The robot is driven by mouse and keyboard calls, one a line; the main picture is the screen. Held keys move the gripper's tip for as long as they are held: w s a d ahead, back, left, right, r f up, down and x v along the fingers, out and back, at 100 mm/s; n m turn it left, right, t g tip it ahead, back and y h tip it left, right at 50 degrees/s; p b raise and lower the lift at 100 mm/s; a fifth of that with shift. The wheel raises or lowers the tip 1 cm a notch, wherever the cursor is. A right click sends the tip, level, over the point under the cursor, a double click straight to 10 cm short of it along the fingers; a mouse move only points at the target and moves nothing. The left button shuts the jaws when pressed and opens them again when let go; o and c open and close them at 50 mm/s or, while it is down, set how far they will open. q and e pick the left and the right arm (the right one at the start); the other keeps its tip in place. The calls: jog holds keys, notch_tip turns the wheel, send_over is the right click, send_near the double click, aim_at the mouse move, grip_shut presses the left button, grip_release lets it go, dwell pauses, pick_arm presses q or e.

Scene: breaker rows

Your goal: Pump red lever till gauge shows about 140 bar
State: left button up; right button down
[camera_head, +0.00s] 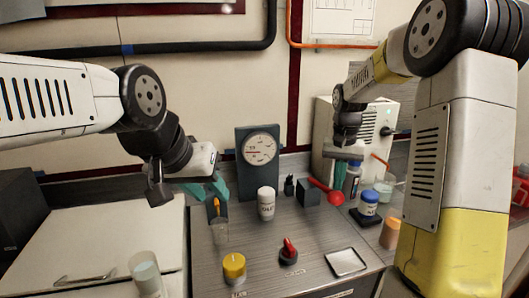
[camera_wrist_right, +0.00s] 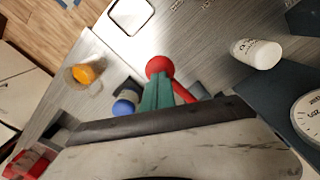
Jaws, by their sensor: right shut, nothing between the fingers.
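The pressure gauge (camera_head: 260,148) is a round white dial on a dark upright panel. Its needle appears to point left; the numbers are too small to read. The red lever (camera_head: 318,186) sticks out from a dark block (camera_head: 307,192) and ends in a red ball knob (camera_head: 336,198). In the right wrist view the knob (camera_wrist_right: 159,66) is just beyond the tips of my right gripper (camera_wrist_right: 158,82); I cannot tell whether they touch. The right fingers are shut and empty.
A white bottle (camera_head: 266,204) stands before the gauge. A blue-lidded jar (camera_head: 369,203) and an orange-capped container (camera_head: 390,232) stand right of the lever.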

aim_at(335, 201)
jog(key=shift+w+f, duration=0.1)
jog(key=shift+f, duration=3.9)
jog(key=shift+r, duration=4)
